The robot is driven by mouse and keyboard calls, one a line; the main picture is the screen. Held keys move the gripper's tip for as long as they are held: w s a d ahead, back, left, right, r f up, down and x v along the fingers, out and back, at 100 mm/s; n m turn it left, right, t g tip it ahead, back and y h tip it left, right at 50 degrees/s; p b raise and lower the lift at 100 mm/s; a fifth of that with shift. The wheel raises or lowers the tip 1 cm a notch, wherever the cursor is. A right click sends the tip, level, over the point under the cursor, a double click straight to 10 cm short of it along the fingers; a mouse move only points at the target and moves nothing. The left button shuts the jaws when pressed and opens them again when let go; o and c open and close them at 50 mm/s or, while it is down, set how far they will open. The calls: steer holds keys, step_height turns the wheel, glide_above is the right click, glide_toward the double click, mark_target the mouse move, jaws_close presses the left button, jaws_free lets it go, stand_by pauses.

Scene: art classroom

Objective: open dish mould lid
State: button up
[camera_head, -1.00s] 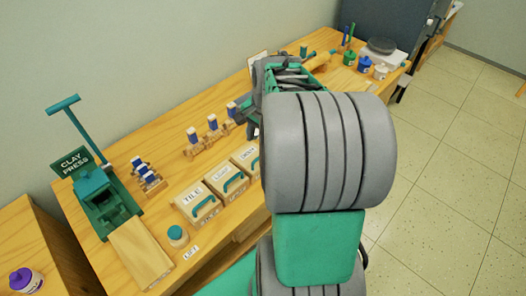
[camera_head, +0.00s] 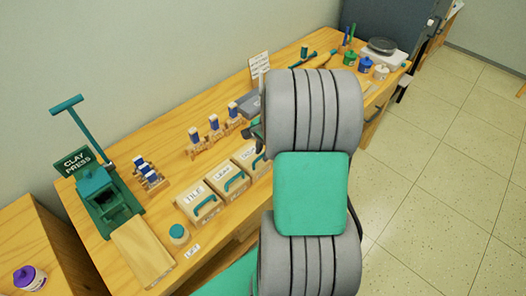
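Three wooden mould boxes stand in a row on the bench, each with a teal handle on its lid. The front one, labelled TILE (camera_head: 197,204), and the middle one, labelled LEAF (camera_head: 226,178), are in full view with lids closed. The third, rearmost box (camera_head: 247,157) seems to be the dish mould; its label is hard to read, its right side is hidden by my arm, and its lid looks closed. My gripper (camera_head: 257,134) shows only as dark parts above and behind this box, mostly hidden by my arm. Its fingers and any contact cannot be made out.
A green clay press (camera_head: 106,201) with a wooden board (camera_head: 143,252) stands at the left. Wooden racks with blue-and-white items (camera_head: 214,130) line the back. A teal-topped jar (camera_head: 179,234) sits near the front edge. Paint pots (camera_head: 364,64) are at the far right.

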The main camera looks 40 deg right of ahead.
jaws_close()
stand_by(1.1)
